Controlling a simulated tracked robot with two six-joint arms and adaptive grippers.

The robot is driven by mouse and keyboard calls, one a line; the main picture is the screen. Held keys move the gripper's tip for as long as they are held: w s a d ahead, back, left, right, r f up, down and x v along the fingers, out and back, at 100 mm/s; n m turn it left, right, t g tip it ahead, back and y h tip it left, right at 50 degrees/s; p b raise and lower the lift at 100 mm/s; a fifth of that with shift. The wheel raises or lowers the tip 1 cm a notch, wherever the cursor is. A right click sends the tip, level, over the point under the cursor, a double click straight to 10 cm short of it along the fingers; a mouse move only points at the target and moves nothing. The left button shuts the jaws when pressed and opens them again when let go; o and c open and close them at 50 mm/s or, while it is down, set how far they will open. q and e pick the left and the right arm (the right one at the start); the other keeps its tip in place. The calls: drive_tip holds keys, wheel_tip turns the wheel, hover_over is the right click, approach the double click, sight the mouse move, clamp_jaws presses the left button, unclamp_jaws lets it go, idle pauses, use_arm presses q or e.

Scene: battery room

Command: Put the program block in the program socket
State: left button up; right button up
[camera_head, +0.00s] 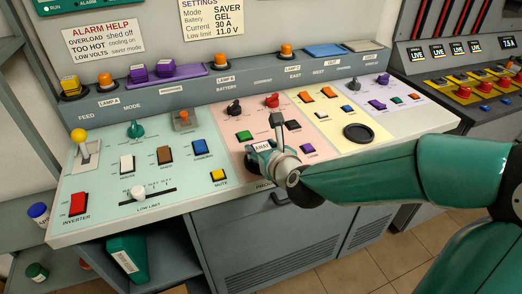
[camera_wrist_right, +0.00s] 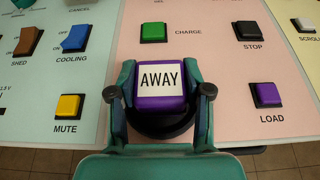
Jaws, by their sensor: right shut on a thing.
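The program block (camera_wrist_right: 160,78) is purple with a white top that reads AWAY; it also shows in the head view (camera_head: 262,146). My right gripper (camera_wrist_right: 160,90) is shut on it, with one finger on each side. The program socket (camera_wrist_right: 163,128) is a dark round ring on the pink panel, partly hidden by the block and fingers. The block is over the ring in the wrist view; I cannot tell whether it sits in it or hovers just above. My left gripper is not in view.
A purple tray (camera_head: 187,75) on the back ledge holds other purple blocks. A STOP button (camera_wrist_right: 247,31), a LOAD button (camera_wrist_right: 266,95) and a green CHARGE button (camera_wrist_right: 153,33) surround the socket. A dark round dish (camera_head: 358,133) lies on the yellow panel.

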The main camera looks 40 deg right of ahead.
drive_tip(key=shift+f, duration=0.15)
drive_tip(key=o, duration=1.2)
